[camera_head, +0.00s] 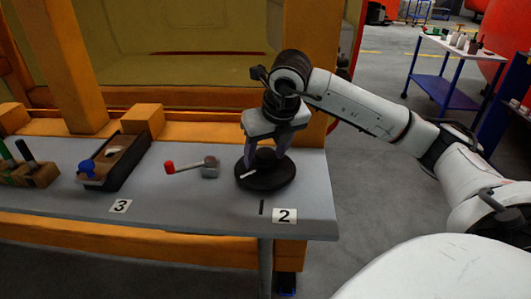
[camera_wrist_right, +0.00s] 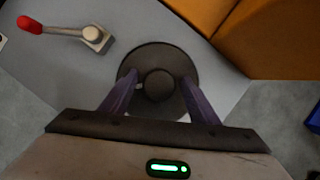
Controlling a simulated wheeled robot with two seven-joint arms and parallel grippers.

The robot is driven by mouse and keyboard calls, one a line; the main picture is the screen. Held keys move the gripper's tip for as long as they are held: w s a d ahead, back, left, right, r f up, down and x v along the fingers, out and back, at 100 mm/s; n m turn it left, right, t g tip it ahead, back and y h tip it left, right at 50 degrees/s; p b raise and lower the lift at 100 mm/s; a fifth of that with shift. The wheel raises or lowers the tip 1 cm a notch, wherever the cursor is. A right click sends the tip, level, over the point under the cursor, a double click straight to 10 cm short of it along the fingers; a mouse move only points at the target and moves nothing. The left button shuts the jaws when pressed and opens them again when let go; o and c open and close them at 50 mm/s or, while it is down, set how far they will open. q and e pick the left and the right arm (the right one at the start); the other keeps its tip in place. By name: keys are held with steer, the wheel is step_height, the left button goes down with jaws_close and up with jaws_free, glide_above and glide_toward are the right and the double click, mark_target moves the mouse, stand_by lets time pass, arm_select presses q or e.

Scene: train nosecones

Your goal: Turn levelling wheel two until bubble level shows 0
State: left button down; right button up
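Levelling wheel two, a round black disc (camera_head: 265,184) with a knob in its middle, sits at the right end of the grey table above a label reading 2 (camera_head: 284,216). It also shows in the right wrist view (camera_wrist_right: 158,52). A white mark is on the disc's front left, and a dark line is on the table in front. My right gripper (camera_head: 267,156) points down over the wheel. In the right wrist view its fingers (camera_wrist_right: 159,80) are apart on either side of the knob (camera_wrist_right: 159,86), with gaps visible. I cannot make out a bubble level. My left gripper is out of view.
A red-handled lever (camera_head: 190,166) lies left of the wheel. An orange frame (camera_head: 302,80) stands behind.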

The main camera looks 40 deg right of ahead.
steer(key=v, duration=1)
steer(key=shift+r, duration=0.2)
steer(key=shift+a, duration=0.1)
